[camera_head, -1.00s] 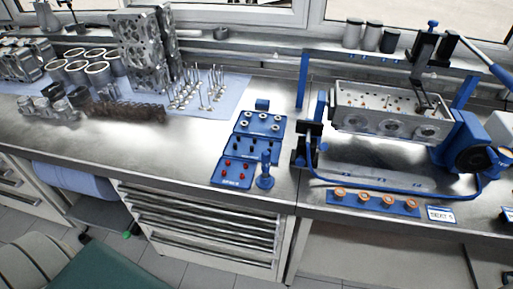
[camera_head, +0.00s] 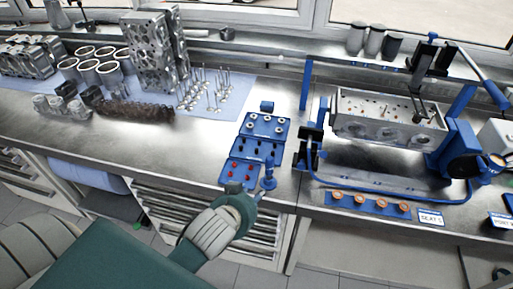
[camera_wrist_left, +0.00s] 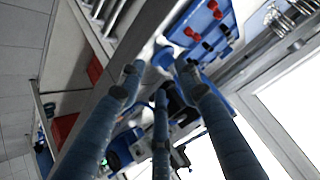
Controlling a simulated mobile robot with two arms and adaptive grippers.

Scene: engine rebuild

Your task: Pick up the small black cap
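Several small black caps (camera_head: 257,149) stand in the middle blue tray (camera_head: 274,155) on the bench. In the left wrist view, small dark caps (camera_wrist_left: 208,45) show beside red ones, past the fingertips. My left gripper (camera_head: 243,188) is at the front edge of the bench, just in front of the tray with red caps. In the left wrist view its fingers (camera_wrist_left: 160,82) are spread apart with nothing held between them. My right gripper is in neither view.
Red caps (camera_head: 234,168) sit in the front tray and metal rings (camera_head: 266,123) in the back one. A blue upright tool (camera_head: 268,178) stands right beside my gripper. A clamped cylinder head (camera_head: 388,121) is at the right, valves (camera_head: 212,88) behind left.

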